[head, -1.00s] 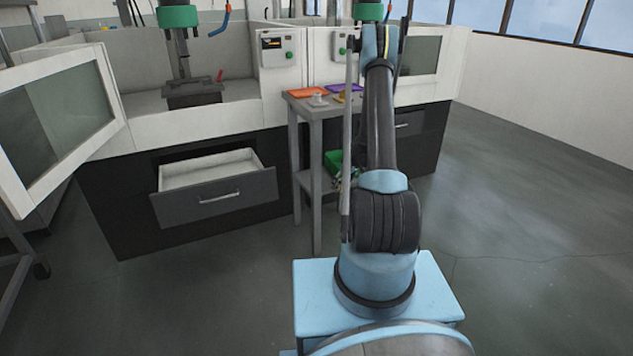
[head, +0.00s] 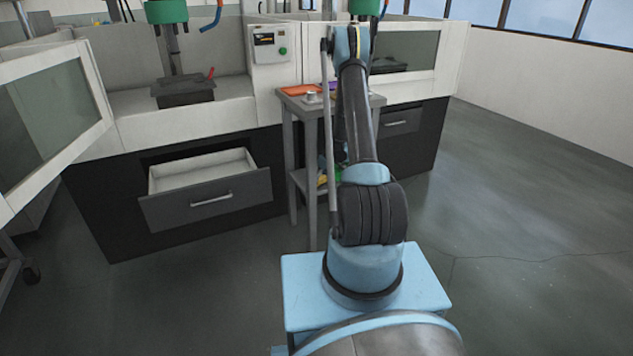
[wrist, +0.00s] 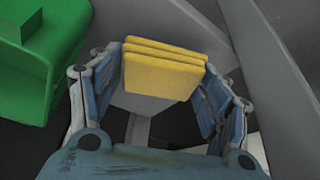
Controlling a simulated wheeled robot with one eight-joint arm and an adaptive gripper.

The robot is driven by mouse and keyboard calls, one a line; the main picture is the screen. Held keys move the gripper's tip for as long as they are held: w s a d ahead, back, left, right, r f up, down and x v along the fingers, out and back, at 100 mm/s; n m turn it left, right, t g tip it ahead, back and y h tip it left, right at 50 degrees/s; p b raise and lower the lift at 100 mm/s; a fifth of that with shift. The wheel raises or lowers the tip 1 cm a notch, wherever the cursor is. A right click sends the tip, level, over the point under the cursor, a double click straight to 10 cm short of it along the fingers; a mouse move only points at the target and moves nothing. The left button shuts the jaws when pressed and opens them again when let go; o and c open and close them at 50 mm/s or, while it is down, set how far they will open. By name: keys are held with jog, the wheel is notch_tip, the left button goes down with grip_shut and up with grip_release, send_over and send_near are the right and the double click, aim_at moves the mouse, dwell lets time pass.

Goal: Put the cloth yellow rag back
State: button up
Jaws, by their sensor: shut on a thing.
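The yellow rag (wrist: 163,70) is a folded stack of cloth in the middle of the wrist view. My gripper (wrist: 165,84) has its blue-grey fingers on both sides of the rag and is shut on it. In the head view my arm hides the gripper. A small yellow patch (head: 322,180) shows left of my arm at the table's lower level; I cannot tell whether it is the rag.
A green bin (wrist: 40,60) stands close on the left in the wrist view. A grey side table (head: 311,115) bears an orange tray (head: 300,90) and a purple one. An open drawer (head: 205,200) juts from the machine at left. Floor at right is clear.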

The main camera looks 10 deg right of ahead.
jog(key=shift+a+f, duration=0.15)
jog(key=shift+f, duration=0.65)
jog(key=shift+a, duration=0.1)
jog(key=o, duration=0.7)
jog(key=shift+o, duration=0.2)
jog(key=v, duration=0.7)
jog(key=shift+r, duration=0.25)
jog(key=shift+s, duration=0.15)
